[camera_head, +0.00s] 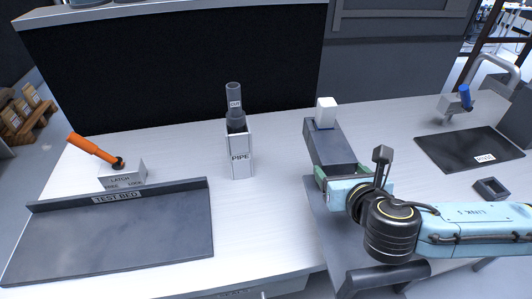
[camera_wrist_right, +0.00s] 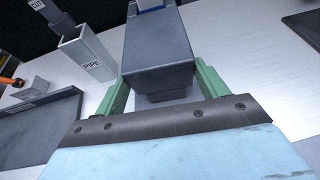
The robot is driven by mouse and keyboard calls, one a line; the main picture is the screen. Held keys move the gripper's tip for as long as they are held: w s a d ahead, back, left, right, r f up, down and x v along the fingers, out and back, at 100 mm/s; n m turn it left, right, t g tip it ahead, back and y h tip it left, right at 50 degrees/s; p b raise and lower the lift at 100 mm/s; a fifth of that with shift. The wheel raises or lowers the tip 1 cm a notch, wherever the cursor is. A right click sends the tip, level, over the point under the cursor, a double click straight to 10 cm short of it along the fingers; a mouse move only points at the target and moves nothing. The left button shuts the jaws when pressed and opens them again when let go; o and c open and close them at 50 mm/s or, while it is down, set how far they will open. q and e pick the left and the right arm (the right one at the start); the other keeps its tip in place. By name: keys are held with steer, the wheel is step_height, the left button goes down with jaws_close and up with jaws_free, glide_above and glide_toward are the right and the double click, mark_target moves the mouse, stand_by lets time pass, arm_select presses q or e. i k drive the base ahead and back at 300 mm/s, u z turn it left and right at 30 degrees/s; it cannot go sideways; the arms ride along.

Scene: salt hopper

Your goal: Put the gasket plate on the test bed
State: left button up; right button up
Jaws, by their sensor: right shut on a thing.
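The test bed (camera_head: 120,235) is a dark flat plate with a raised, labelled back edge at the left; its surface is bare. No label names a gasket plate; a small dark square frame (camera_head: 491,188) lies at the right. My right gripper (camera_head: 325,172) is shut at the near end of a long dark grey block (camera_head: 330,143) with a white and blue cap (camera_head: 326,112). In the right wrist view, green fingers flank the block (camera_wrist_right: 158,45) and a smaller dark piece (camera_wrist_right: 166,90) under its near end. What exactly they grip is partly hidden. My left gripper is not in view.
A latch box (camera_head: 122,176) with an orange handle stands behind the test bed. An upright pipe holder (camera_head: 239,158) with a grey tube stands mid-table. A dark mat (camera_head: 455,150) and a blue-handled fixture (camera_head: 462,100) are at right. White table is clear between test bed and right gripper.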

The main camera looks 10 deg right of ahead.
mark_target(121, 242)
steer(key=z, duration=0.05)
steer(key=k, duration=1)
steer(key=u, duration=1.1)
steer(key=i, duration=0.9)
steer(key=u, duration=0.25)
